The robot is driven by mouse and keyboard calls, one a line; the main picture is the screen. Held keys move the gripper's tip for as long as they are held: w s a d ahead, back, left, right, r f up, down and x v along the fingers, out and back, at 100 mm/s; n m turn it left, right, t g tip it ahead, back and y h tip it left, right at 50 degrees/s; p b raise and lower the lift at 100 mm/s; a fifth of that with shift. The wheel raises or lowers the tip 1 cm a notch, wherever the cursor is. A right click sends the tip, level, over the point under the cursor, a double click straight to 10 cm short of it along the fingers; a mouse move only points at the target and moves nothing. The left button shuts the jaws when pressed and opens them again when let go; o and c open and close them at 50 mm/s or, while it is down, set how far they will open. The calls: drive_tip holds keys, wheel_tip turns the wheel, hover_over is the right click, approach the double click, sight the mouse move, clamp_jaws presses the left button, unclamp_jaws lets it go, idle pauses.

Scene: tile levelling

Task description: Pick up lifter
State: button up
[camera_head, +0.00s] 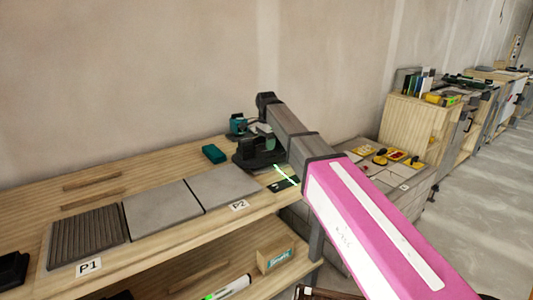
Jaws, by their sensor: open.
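A dark, rounded tool that looks like the lifter (259,153) stands at the right end of the wooden bench, past the grey tiles. Its lower part rests on or just above the bench top; I cannot tell which. My arm reaches in from the lower right, with a pink link and grey links. The dark far end of my arm (266,100) is above and behind this tool. My gripper's fingers are not clearly visible, and the dark shapes there merge. No object is seen lifted.
A teal device (238,125) stands behind the dark tool, and a small teal box (213,153) is left of it. A ribbed tile (87,238) and flat grey tiles (162,210) lie along the bench (165,253). A lower shelf holds a box (276,256).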

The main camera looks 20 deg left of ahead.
drive_tip(key=shift+f, duration=0.25)
idle(0.5)
clamp_jaws()
